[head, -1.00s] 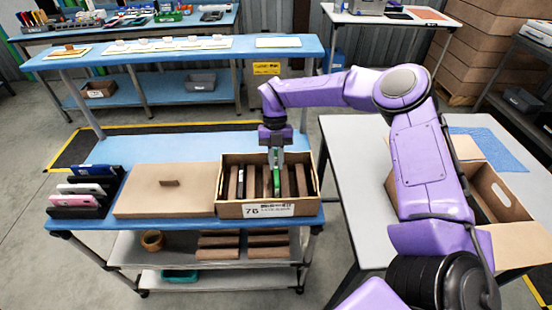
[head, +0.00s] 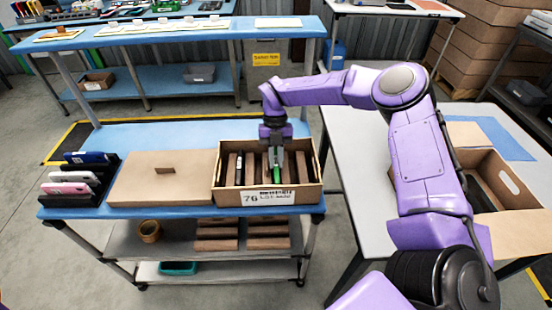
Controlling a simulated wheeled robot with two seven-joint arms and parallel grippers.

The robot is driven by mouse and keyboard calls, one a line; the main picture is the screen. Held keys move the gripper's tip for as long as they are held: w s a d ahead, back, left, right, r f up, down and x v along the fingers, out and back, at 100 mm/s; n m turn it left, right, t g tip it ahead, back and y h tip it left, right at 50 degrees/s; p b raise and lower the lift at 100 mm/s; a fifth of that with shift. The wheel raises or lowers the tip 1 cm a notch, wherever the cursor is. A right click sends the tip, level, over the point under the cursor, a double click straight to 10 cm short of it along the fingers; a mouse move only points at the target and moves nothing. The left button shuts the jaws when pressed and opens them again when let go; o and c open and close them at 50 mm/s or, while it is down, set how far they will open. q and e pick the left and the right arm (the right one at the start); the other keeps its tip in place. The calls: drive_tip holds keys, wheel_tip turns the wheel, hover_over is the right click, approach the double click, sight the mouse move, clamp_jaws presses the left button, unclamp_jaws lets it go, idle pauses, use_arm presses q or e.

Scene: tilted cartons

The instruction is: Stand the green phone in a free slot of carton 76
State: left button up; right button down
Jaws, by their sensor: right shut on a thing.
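The green phone (head: 277,170) is upright inside carton 76 (head: 220,200), between brown dividers right of the carton's middle. My right gripper (head: 275,150) comes down from above and is shut on the phone's upper part. The phone's lower end is hidden by the carton's front wall, so I cannot tell whether it touches the bottom. A dark item (head: 239,170) stands in a slot further left in the carton. My left gripper does not show.
A black rack (head: 75,205) with several phones stands at the bench's left end. An open carton (head: 505,185) sits on the grey table at right. The blue bench behind the boxes is clear.

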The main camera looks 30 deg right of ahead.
drive_tip(key=shift+f, duration=0.25)
idle(0.3)
idle(0.4)
drive_tip(key=c, duration=1)
unclamp_jaws()
drive_tip(key=shift+c, duration=0.2)
drive_tip(key=shift+w+d+r+b, duration=0.1)
drive_tip(key=shift+w+r+b, duration=0.05)
drive_tip(key=shift+r+b, duration=0.2)
drive_tip(key=b+v, duration=0.1)
drive_tip(key=v, duration=0.9)
